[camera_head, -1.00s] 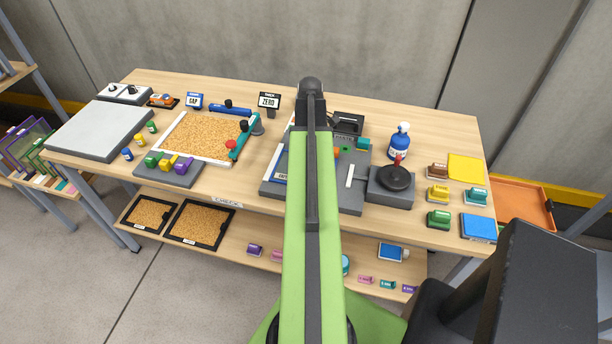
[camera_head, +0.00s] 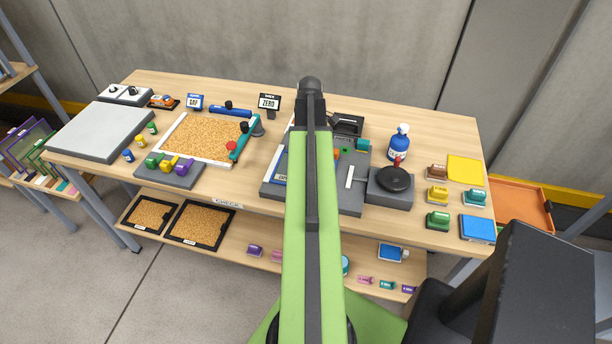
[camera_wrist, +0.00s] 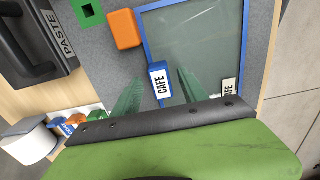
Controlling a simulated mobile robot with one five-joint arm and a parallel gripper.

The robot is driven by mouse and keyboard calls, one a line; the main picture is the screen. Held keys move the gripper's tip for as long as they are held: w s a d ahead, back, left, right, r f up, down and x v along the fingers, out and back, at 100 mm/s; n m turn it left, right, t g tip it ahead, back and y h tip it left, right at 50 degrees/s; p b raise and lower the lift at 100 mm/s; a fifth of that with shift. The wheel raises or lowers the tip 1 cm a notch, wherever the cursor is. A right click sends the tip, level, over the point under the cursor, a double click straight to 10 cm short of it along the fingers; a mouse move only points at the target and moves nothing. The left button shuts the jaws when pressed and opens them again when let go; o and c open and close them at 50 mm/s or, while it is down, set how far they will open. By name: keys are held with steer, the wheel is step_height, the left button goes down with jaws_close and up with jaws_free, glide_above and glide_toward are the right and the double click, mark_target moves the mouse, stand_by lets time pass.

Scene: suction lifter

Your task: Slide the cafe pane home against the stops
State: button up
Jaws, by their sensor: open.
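The cafe pane (camera_wrist: 195,45) is a grey-green sheet in a blue frame, lying on a grey bed (camera_wrist: 262,30). Its blue tab (camera_wrist: 160,82), labelled CAFE, sits at the near left part of the frame. My gripper (camera_wrist: 160,77) is open, with one teal finger on each side of the tab in the wrist view; I cannot tell whether either finger touches it. In the head view my arm hides my gripper and most of the pane.
A black-handled PASTE box (camera_wrist: 35,40) stands left of the bed in the wrist view. In the head view a grey base (camera_head: 390,187) with a round black pad is right of the bed. A blue bottle (camera_head: 399,143) stands behind it. A cork panel (camera_head: 198,137) lies left.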

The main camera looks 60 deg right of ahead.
step_height(320, 180, up, 17)
steer(key=p, duration=1.6)
steer(key=shift+f, duration=0.15)
steer(key=w+a+f+n+b, duration=0.3)
steer(key=w+a+f+b, duration=0.1)
steer(key=w+a, duration=0.7)
steer(key=w+a+f+n+b, duration=0.2)
steer(key=w+a+f+b, duration=0.1)
steer(key=w+a, duration=0.8)
steer(key=a+f+m+b, duration=0.1)
steer(key=a+m, duration=0.2)
steer(key=a, duration=0.7)
steer(key=s+a+f+m+b, duration=0.1)
steer(key=a+f+m+b, duration=0.1)
steer(key=a, duration=0.8)
steer(key=s+a+f+m+b, duration=0.1)
steer(key=a+f+m+b, duration=0.1)
steer(key=a, duration=0.8)
steer(key=shift+s+a+m, duration=0.15)
steer(key=shift+a+m, duration=0.25)
steer(key=shift+m, duration=0.4)
